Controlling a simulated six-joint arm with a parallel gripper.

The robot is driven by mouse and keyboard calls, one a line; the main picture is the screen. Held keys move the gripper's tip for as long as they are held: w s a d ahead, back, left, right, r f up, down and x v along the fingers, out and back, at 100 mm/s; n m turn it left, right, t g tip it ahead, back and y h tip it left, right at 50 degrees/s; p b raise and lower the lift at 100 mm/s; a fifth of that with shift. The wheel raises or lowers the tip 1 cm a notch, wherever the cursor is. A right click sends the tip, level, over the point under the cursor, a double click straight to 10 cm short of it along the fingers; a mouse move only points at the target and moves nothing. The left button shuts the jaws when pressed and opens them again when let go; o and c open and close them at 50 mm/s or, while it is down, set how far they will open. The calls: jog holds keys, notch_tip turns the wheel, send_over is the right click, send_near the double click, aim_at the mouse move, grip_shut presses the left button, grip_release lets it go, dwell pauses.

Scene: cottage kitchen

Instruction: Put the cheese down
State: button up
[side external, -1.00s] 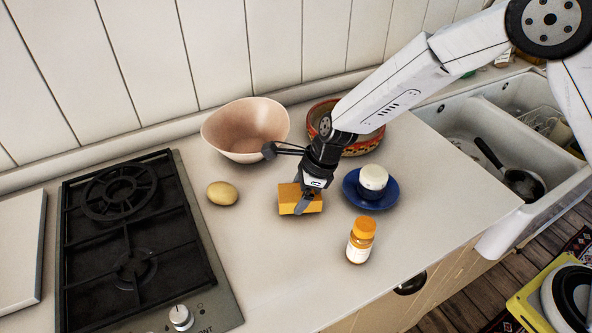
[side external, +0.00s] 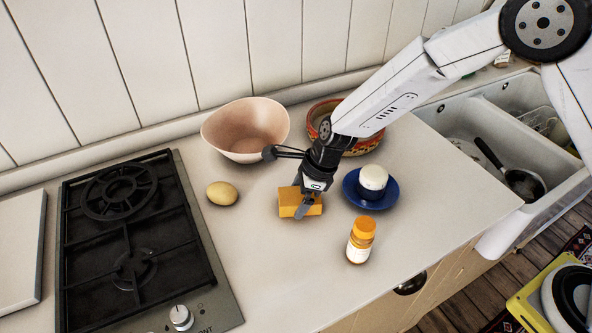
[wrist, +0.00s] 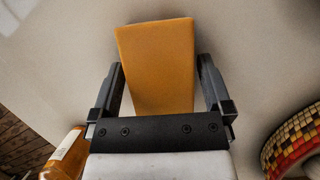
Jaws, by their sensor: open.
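The cheese (side external: 291,204) is an orange-yellow block on the white countertop, between the potato and the blue plate. In the wrist view the cheese (wrist: 157,62) lies between the two fingers, with a narrow gap visible beside it on the right. My gripper (side external: 302,211) points down over the cheese, its fingers low at the block's sides. My gripper (wrist: 160,85) is open in the wrist view. The cheese's underside is hidden, but it appears to rest on the counter.
A blue plate (side external: 389,199) holding a white-and-dark round item (side external: 373,178) is close on the right. An orange-capped bottle (side external: 360,240) stands in front. A potato (side external: 222,193) and stove (side external: 135,245) are left. A pink bowl (side external: 246,128) and patterned bowl (side external: 364,144) stand behind.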

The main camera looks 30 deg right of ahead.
jog(key=v, duration=1.2)
dwell(0.6)
jog(key=s+d+f+n+h, duration=0.1)
jog(key=s+d+n+h, duration=0.1)
jog(key=s+d+n, duration=0.5)
jog(key=s+d+f+n+h, duration=0.1)
jog(key=s+d+n+h, duration=0.1)
jog(key=s+d+n, duration=0.6)
jog(key=d+n, duration=0.4)
jog(key=n, duration=0.3)
jog(key=shift+s+n+t, duration=0.3)
jog(key=shift+s+t, duration=0.05)
jog(key=shift+t, duration=0.05)
